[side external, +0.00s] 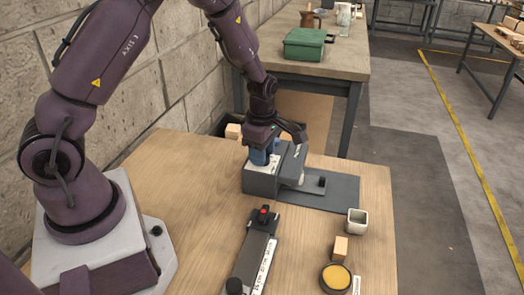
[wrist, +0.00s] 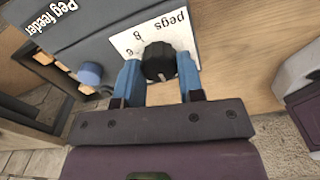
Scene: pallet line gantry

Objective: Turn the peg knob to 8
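The peg feeder (side external: 262,184) is a grey box on the wooden table; its lettered side shows in the wrist view (wrist: 85,22). The peg knob (wrist: 158,62) is black and round, on a white label marked "pegs" with small numerals. A pale pointer mark shows near its lower edge, but I cannot tell which number it indicates. My gripper (wrist: 160,78) points down with its blue fingers on either side of the knob, apparently touching both sides. In the side view my gripper (side external: 262,157) is over the feeder's top, and the knob is hidden.
A blue round knob (wrist: 89,72) sits on the feeder. A dark rail unit with a red button (side external: 263,213) lies in front. A white cup (side external: 357,222), wooden block (side external: 340,248) and yellow-filled round dish (side external: 336,277) stand at right. The table's left middle is clear.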

